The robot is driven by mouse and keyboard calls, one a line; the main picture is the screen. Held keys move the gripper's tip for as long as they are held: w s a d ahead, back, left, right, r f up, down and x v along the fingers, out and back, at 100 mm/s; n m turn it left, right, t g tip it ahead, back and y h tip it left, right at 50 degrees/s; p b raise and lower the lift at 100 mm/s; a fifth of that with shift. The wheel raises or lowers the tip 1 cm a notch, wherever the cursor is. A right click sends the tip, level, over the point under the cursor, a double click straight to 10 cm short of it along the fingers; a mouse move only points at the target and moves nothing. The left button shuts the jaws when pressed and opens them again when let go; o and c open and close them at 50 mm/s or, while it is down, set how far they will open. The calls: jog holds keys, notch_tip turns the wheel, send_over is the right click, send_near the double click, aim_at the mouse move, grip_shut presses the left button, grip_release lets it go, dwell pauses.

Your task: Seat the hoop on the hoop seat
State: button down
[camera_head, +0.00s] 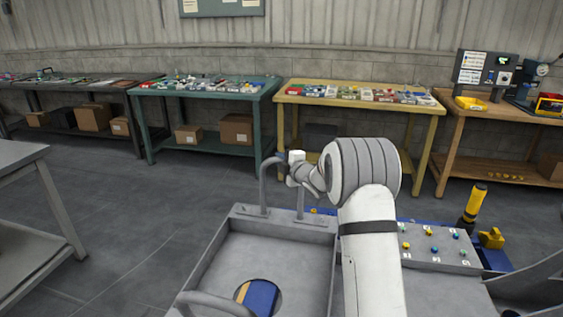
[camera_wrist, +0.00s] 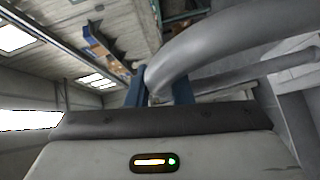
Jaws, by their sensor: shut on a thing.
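The grey tubular hoop (camera_head: 263,185) stands upright at the far end of the grey chassis tray, in the middle of the head view. My gripper (camera_head: 281,158) is shut on its top bar. In the wrist view the hoop's thick grey tube (camera_wrist: 215,42) runs between the two blue fingers of my gripper (camera_wrist: 158,88). The hoop's legs reach down to a grey crossbar (camera_head: 283,224), which looks like the hoop seat. I cannot tell whether the leg ends are in it or just above it. My arm hides part of the right side.
A second grey bar (camera_head: 215,303) curves over the tray's near end. Right of my arm are a panel with coloured knobs (camera_head: 432,240) and a yellow-black post (camera_head: 472,207). Benches with parts, including a yellow one (camera_head: 358,101), line the wall.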

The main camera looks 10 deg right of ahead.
jog(key=c, duration=1.2)
grip_release()
jog(key=shift+f, duration=0.2)
jog(key=v, duration=0.8)
jog(key=shift+b, duration=0.3)
jog(key=shift+w+r, duration=0.1)
